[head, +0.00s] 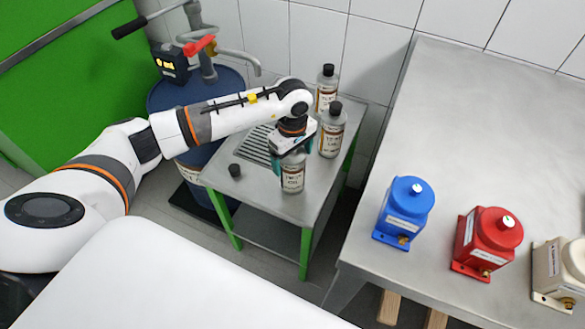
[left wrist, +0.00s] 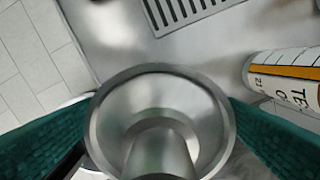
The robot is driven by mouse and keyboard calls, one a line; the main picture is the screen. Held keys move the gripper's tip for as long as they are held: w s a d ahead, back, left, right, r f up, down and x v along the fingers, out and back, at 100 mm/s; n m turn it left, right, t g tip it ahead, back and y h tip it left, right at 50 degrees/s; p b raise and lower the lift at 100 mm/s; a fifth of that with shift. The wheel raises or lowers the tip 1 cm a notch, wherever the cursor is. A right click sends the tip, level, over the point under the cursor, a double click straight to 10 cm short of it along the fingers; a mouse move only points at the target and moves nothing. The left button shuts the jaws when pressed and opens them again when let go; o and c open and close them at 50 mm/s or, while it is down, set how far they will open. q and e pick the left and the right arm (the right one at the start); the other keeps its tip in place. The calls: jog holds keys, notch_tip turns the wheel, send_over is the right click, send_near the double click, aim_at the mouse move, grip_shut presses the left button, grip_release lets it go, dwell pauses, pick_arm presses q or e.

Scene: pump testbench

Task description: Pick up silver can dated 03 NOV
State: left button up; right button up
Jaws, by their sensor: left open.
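Several silver cans with labels stand on the small metal table. The nearest can (head: 292,181) has no black cap and stands under my left gripper (head: 291,158). Its round silver top (left wrist: 160,115) fills the middle of the left wrist view, between the two green fingers, which are open. I cannot tell whether the fingers touch it. A second can (head: 332,135) with a black cap stands to its right and behind. A third capped can (head: 327,92) stands at the back. The dates on the labels are too small to read. My right gripper is not in view.
A loose black cap (head: 234,170) lies on the small table (head: 270,200), left of the nearest can. A slotted grate (left wrist: 185,12) is set in the tabletop. A blue drum (head: 195,95) with a pump stands left. Blue, red and beige pumps are on the right bench (head: 450,130).

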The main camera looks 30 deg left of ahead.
pick_arm(q)
jog(key=c, duration=1.9)
jog(key=shift+r, duration=0.1)
